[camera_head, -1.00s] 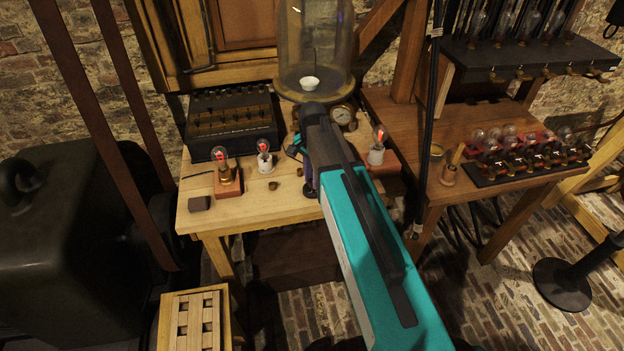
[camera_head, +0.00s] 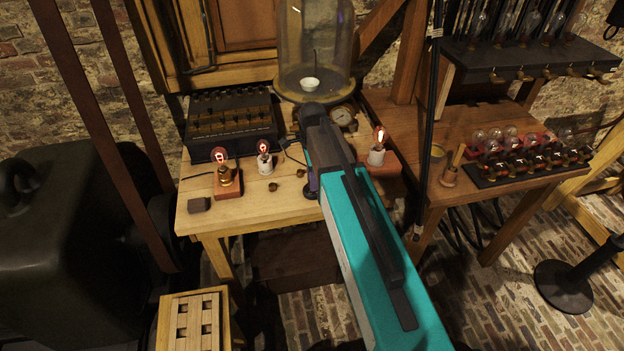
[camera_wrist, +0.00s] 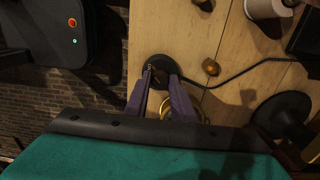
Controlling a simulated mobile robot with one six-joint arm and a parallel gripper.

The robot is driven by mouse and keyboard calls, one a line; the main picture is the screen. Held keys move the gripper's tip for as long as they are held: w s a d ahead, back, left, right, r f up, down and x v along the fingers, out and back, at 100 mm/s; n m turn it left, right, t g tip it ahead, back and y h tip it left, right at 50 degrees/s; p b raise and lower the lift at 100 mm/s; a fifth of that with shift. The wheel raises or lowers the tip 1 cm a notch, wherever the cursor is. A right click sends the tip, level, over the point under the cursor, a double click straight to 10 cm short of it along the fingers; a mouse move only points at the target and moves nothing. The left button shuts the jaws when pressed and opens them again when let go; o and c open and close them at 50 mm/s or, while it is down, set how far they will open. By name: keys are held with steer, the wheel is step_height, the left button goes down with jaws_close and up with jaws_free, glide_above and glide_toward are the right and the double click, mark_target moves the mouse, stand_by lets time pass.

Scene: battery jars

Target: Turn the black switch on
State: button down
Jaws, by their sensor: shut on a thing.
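The black switch shows in the wrist view as a round black base (camera_wrist: 158,61) on the pale wooden bench, near its edge. In the head view my gripper (camera_head: 311,184) is at the bench's front right, largely hidden by my teal and black arm. Part of the black base (camera_head: 311,194) shows under the fingers. The switch lever's exact position cannot be made out.
Glowing bulbs stand on the bench: one on a brown block (camera_head: 228,188), one in a white holder (camera_head: 265,163), one at right (camera_head: 377,155). Small brass knobs (camera_wrist: 211,67) and a black cable lie near the switch. A glass dome (camera_head: 315,50) stands behind.

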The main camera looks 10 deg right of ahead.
steer(key=c, duration=1.5)
jaws_free()
steer(key=shift+r, duration=0.1)
steer(key=shift+r+b, duration=1.55)
steer(key=shift+r, duration=5.3)
